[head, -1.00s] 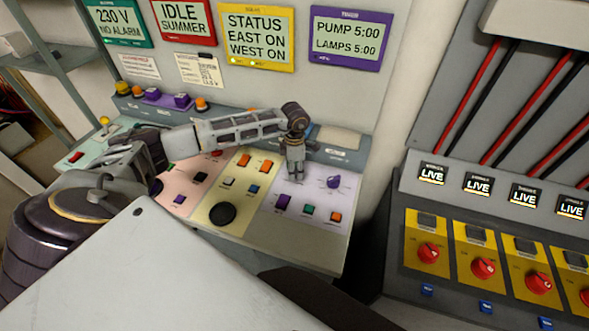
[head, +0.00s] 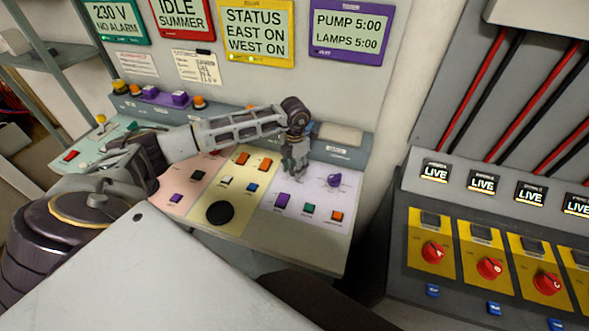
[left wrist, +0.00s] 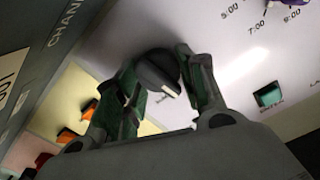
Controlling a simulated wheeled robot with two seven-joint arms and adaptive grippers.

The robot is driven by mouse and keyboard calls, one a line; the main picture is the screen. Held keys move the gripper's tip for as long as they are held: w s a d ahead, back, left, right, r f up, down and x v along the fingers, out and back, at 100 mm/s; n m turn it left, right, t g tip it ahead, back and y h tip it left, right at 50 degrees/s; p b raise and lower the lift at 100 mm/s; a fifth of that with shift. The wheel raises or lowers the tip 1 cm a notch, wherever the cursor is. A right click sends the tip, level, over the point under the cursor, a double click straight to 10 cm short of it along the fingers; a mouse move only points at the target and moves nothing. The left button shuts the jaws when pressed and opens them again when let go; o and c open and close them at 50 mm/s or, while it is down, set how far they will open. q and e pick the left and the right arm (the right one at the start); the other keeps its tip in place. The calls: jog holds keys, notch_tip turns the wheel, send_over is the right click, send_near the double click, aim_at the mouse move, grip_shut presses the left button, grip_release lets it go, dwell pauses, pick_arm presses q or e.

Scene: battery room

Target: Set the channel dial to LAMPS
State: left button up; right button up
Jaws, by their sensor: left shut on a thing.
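My left gripper (head: 294,168) reaches down to the lilac panel at the right of the console, and its fingers hide the dial in the head view. In the left wrist view the gripper (left wrist: 160,62) is shut on the dark round channel dial (left wrist: 152,68), one finger on each side. A pale pointer mark on the dial faces the lower right of that view. Label lettering beside the dial is too small to read. The purple display (head: 348,31) reads PUMP 5:00 and LAMPS 5:00. My right gripper is not in view.
A purple knob (head: 334,180) stands just right of the gripper on the lilac panel. Purple (head: 283,201), green (head: 309,210) and orange (head: 337,216) buttons lie in front. A large black knob (head: 219,212) sits on the yellow panel. A breaker rack (head: 399,235) stands at the right.

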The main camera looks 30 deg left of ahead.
pick_arm(q)
jog(key=shift+n+b, duration=0.45)
jog(key=shift+n, duration=1.65)
jog(key=o, duration=1)
jog(key=shift+d, duration=0.1)
jog(key=shift+r, duration=0.15)
jog(key=shift+r, duration=5.9)
jog(key=shift+f, duration=0.1)
